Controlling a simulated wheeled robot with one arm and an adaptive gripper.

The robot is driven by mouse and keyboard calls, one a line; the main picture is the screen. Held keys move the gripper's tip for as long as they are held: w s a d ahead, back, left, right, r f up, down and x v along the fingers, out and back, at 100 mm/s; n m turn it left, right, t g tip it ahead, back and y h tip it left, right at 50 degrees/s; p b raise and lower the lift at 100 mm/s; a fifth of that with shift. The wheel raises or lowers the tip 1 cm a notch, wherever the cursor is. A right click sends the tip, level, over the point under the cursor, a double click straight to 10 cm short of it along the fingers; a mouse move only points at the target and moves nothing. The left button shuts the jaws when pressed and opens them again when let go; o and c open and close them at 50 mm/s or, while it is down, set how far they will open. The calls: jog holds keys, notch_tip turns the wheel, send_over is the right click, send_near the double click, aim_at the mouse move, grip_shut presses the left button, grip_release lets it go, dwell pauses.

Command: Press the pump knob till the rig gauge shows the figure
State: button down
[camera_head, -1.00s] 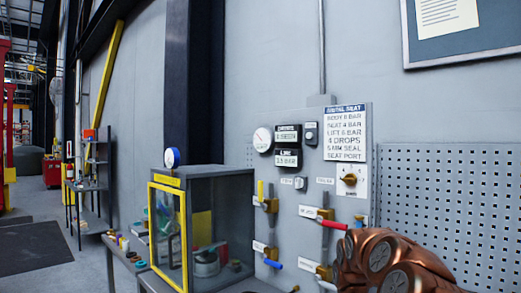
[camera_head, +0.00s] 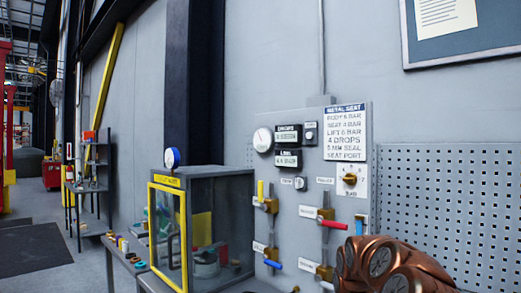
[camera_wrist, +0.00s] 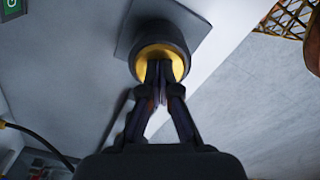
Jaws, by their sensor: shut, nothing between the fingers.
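In the wrist view a round dark knob with a yellow ring (camera_wrist: 176,66) sits on a dark square plate; I take it to be the pump knob. My gripper (camera_wrist: 158,72) is shut and empty, its fingertips over the yellow face. I cannot tell whether they touch it. In the head view my copper arm covers the lower right, and neither gripper nor that knob shows. The rig panel (camera_head: 340,205) carries a round dial gauge (camera_head: 263,140) and two digital readouts, the upper (camera_head: 288,136) and lower (camera_head: 288,158). Their figures are too blurred to read surely.
Yellow, red and blue valve levers stand on the panel. A perforated board (camera_head: 450,200) is right.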

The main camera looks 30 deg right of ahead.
jog(key=shift+r, duration=0.1)
jog(key=shift+r+p, duration=1.45)
jog(key=shift+r, duration=1.95)
notch_tip(320, 180, up, 5)
jog(key=shift+p, duration=1.25)
jog(key=shift+a, duration=0.15)
